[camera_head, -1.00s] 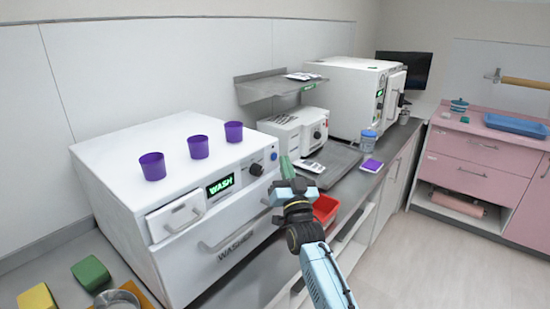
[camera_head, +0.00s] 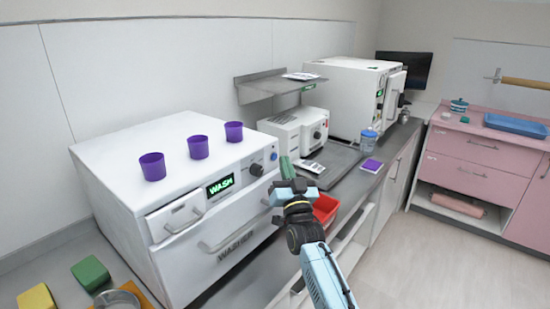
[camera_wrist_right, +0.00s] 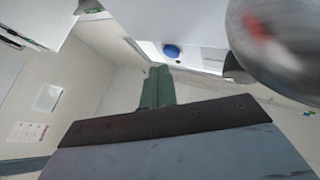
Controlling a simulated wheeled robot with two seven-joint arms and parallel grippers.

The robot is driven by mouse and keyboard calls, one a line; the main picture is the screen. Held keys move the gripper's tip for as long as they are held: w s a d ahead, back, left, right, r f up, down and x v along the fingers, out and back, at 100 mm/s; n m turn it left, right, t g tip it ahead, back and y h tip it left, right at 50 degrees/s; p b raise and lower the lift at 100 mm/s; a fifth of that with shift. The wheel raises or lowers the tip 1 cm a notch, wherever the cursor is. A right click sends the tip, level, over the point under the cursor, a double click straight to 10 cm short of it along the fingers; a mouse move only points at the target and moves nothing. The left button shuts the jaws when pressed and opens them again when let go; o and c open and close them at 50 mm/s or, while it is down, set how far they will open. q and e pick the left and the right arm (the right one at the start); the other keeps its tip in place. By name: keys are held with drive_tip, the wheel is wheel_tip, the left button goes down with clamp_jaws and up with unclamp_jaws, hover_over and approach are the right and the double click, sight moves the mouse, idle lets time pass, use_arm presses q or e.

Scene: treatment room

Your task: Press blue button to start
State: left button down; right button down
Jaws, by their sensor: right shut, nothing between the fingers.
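The blue button (camera_head: 274,156) is a small round button on the front panel of the white washer (camera_head: 140,201), right of a black knob (camera_head: 257,169). The lit green display reads WASH. My right gripper (camera_head: 286,166) is shut and empty, with its green fingers just right of and slightly below the button in the head view. In the right wrist view the blue button (camera_wrist_right: 171,51) shows beyond the green fingertips (camera_wrist_right: 158,72), with a gap in the picture between them. My left gripper is not in view.
Three purple cups (camera_head: 198,147) stand on the washer. A red bin (camera_head: 325,208) sits below and right of my right gripper. A smaller white machine (camera_head: 296,130) stands behind. A yellow block (camera_head: 36,299) and a green block (camera_head: 90,273) lie at the lower left.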

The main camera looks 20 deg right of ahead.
drive_tip(key=shift+w, duration=0.1)
idle(0.3)
drive_tip(key=shift+w+a+b, duration=0.2)
drive_tip(key=shift+w+b, duration=0.1)
drive_tip(key=shift+w+a+b, duration=0.2)
drive_tip(key=shift+w+b, duration=0.15)
idle(0.7)
drive_tip(key=shift+s, duration=0.1)
drive_tip(key=shift+s+d+p, duration=0.4)
drive_tip(key=shift+s+p, duration=0.25)
drive_tip(key=shift+p, duration=0.05)
